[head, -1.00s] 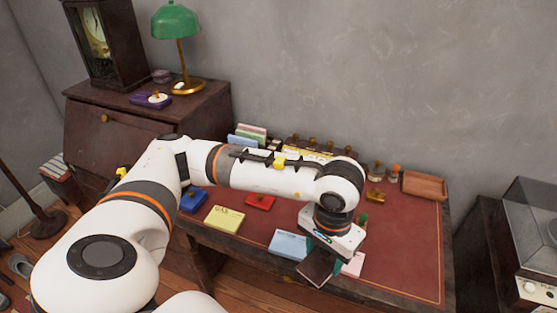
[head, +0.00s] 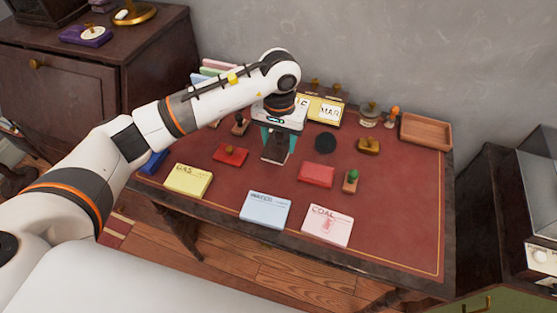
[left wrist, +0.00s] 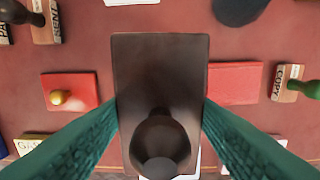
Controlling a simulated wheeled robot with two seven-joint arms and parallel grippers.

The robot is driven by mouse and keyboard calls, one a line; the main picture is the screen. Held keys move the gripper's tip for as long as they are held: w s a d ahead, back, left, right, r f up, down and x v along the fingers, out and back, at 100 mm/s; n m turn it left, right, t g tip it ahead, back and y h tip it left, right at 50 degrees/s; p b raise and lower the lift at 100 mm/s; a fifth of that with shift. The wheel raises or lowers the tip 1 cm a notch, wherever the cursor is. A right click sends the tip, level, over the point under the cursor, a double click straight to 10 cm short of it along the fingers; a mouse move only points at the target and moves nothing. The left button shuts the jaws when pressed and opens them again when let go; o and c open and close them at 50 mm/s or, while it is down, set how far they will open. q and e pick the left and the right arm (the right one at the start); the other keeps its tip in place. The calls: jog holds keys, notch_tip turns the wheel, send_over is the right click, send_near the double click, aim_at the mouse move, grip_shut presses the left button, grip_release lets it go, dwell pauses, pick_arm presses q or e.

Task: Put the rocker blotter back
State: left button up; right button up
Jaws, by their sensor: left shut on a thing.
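The rocker blotter (left wrist: 160,65) is a dark brown rectangular block with a round dark knob, seen from above in the left wrist view. My left gripper (left wrist: 160,108) has its teal fingers shut on it, one on each side. In the head view the left gripper (head: 277,140) is over the back middle of the red desk top (head: 385,205), and the blotter (head: 275,154) shows dark below its fingers. Whether the blotter touches the desk I cannot tell. A dark round pad (head: 325,143) lies just right of the gripper. My right gripper is not in view.
A red pad with a brass knob (head: 230,155) and a plain red pad (head: 316,175) flank the gripper. A green-knobbed stamp (head: 351,181) stands right. Yellow (head: 188,179), blue (head: 265,210) and pink (head: 327,226) papers line the front. A calendar (head: 324,110) stands behind; a wooden tray (head: 426,131) sits back right.

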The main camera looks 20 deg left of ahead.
aim_at(279, 142)
pick_arm(q)
notch_tip(279, 142, down, 3)
jog(key=shift+w+f, duration=0.1)
jog(key=shift+w, duration=0.05)
jog(key=shift+f, duration=0.3)
notch_tip(279, 142, down, 3)
jog(key=shift+r+p, duration=0.1)
jog(key=shift+p, duration=0.25)
jog(key=shift+f+b, duration=0.25)
jog(key=shift+b, duration=0.05)
jog(key=o, duration=0.9)
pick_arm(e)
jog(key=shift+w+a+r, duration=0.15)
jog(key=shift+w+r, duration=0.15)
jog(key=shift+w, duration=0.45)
pick_arm(q)
jog(key=shift+r, duration=0.1)
